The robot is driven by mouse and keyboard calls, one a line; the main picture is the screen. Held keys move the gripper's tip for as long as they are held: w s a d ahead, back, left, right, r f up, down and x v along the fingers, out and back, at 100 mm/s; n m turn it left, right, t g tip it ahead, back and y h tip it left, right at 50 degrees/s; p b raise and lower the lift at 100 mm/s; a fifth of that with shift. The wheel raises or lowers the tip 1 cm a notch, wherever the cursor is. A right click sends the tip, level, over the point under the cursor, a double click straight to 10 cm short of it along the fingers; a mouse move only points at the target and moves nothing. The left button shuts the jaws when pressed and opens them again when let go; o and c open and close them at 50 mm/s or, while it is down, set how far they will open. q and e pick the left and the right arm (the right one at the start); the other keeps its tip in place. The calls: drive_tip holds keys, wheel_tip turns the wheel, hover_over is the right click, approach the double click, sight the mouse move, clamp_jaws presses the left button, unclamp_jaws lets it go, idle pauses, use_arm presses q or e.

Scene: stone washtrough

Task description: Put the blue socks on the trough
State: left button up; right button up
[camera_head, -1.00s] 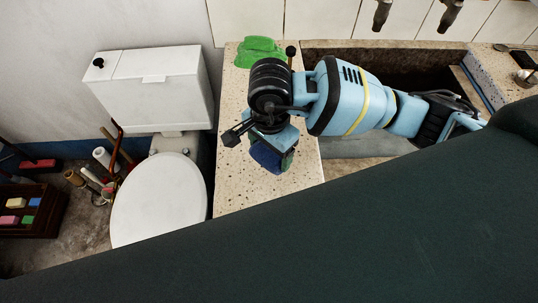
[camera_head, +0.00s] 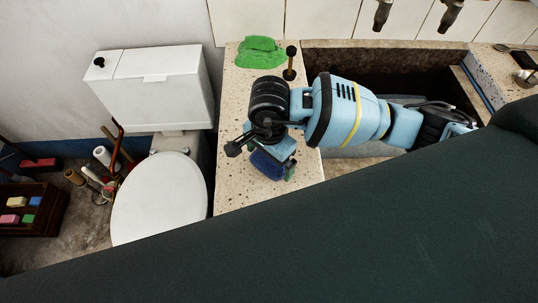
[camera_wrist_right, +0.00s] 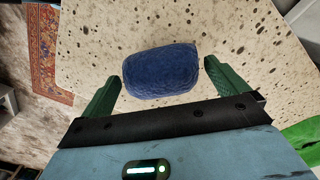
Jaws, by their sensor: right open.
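The blue socks (camera_head: 266,167), a rounded rolled bundle, lie on the speckled stone top of the trough (camera_head: 232,190), left of the basin. In the right wrist view the socks (camera_wrist_right: 160,70) lie between the two green fingers of my right gripper (camera_wrist_right: 162,72), with gaps on both sides. The right gripper is open. In the head view the right gripper (camera_head: 268,160) is over the socks and hides part of them. My left gripper is not in view.
A green cloth (camera_head: 262,52) and an upright black-topped stick (camera_head: 290,62) are behind my gripper on the stone top. The dark basin (camera_head: 400,72) lies to the right. A white toilet (camera_head: 158,195) stands left of the trough. A crate (camera_head: 28,222) with coloured blocks is at far left.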

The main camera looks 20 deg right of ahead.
drive_tip(key=shift+r, duration=0.5)
wheel_tip(320, 180, up, 11)
drive_tip(key=shift+r+p, duration=0.15)
drive_tip(key=shift+p, duration=0.15)
idle(0.4)
